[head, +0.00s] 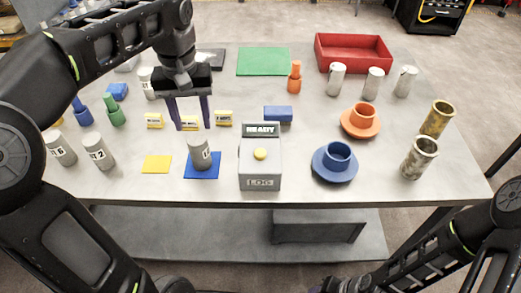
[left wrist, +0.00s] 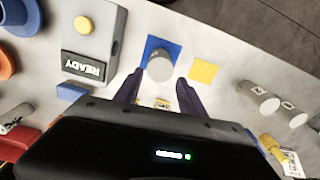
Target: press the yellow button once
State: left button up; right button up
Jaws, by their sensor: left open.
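The yellow button (head: 260,154) is a round cap on top of a grey box (head: 260,175) with a dark READY sign (head: 261,130) and a LOG label. The button also shows at the upper left of the left wrist view (left wrist: 84,25). My left gripper (head: 191,117) is open and empty, pointing down to the left of the box and apart from the button. In the left wrist view its fingertips (left wrist: 158,87) appear just short of a grey cylinder. At the head view's bottom edge, my right arm's end is mostly cut off, so its jaws cannot be judged.
A grey cylinder (head: 199,152) stands on a blue square (head: 202,172) left of the box. A yellow square (head: 157,164) lies further left. A blue cup on a saucer (head: 335,172) is right of the box, and a blue block (head: 278,114) is behind it.

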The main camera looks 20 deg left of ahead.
aim_at(259, 154)
jog(key=k+l, duration=0.1)
jog(key=l, duration=0.25)
jog(key=k+l, duration=0.1)
jog(key=l, duration=0.2)
jog(key=k+l, duration=0.1)
jog(key=l, duration=0.25)
jog(key=k+l, duration=0.1)
jog(key=l, duration=0.2)
